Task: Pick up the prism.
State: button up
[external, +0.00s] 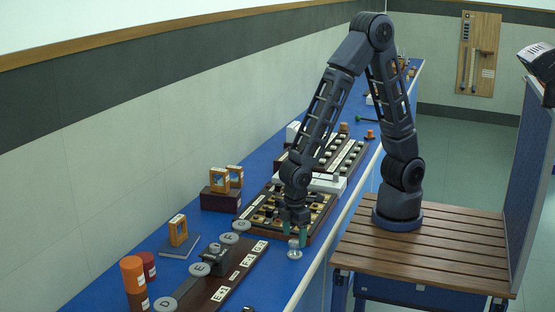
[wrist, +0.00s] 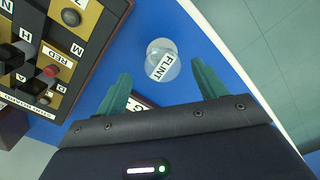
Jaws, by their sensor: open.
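A clear glass piece with a white FLINT label, which I take for the prism, stands on the blue bench top near its front edge (external: 294,251). In the wrist view the prism (wrist: 161,50) has a rounded outline and lies just beyond the fingertips, roughly centred between them. My gripper (external: 295,232) points down just above the prism, with its two green fingers apart. In the wrist view my gripper (wrist: 162,72) is open with nothing between the fingers. Whether a finger touches the glass I cannot tell.
A dark board of lettered square cells (external: 322,231) lies close beside the gripper; it also shows in the wrist view (wrist: 98,42). A dark strip with round grey discs (external: 238,277) lies nearer the camera. The bench edge is close by on the right.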

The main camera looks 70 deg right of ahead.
aim_at(295, 242)
jog(key=shift+s+f, duration=0.2)
jog(key=shift+f, duration=2.4)
jog(key=c, duration=1.1)
